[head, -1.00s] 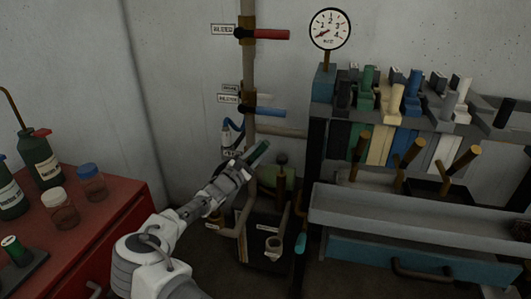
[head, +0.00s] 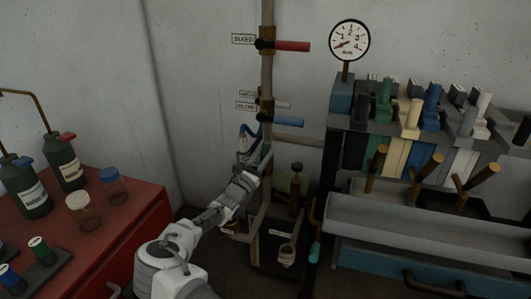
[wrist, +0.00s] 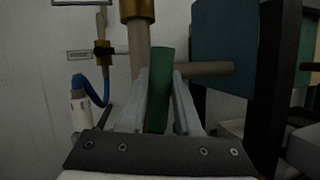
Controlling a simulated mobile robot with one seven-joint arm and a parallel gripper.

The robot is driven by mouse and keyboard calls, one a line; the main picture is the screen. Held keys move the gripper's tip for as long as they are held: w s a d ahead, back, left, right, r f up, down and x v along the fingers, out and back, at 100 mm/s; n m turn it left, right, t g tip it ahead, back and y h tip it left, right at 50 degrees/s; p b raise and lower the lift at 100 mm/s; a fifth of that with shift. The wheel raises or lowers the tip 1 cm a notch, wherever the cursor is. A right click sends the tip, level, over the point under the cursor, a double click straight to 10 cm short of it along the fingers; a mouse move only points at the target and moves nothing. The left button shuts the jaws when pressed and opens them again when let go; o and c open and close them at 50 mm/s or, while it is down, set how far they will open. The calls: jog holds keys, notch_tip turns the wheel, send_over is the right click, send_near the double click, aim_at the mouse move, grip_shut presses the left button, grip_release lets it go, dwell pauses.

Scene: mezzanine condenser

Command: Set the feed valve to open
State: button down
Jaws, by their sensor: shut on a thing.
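My gripper (head: 256,166) reaches the lower part of the vertical pipe (head: 267,80). In the wrist view its fingers (wrist: 160,78) are shut on a green lever handle (wrist: 158,85), which stands nearly upright between them. I take this lever to be the feed valve; its label cannot be read. In the head view the lever is largely hidden by my gripper. Above it on the same pipe are a red lever (head: 292,46), a small pale lever (head: 282,104) and a blue lever (head: 288,121), each with a label.
A blue hose (wrist: 92,92) with a white end hangs left of my gripper. A rack (head: 425,190) with coloured blocks and a trough stands to the right. A red cabinet (head: 150,222) with bottles and jars is at left. A gauge (head: 349,38) sits above the rack.

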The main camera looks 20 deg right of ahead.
jog(key=c, duration=0.6)
grip_release()
jog(key=p+v, duration=0.1)
jog(key=v, duration=1.6)
jog(key=shift+a, duration=0.2)
jog(key=shift+s, duration=0.1)
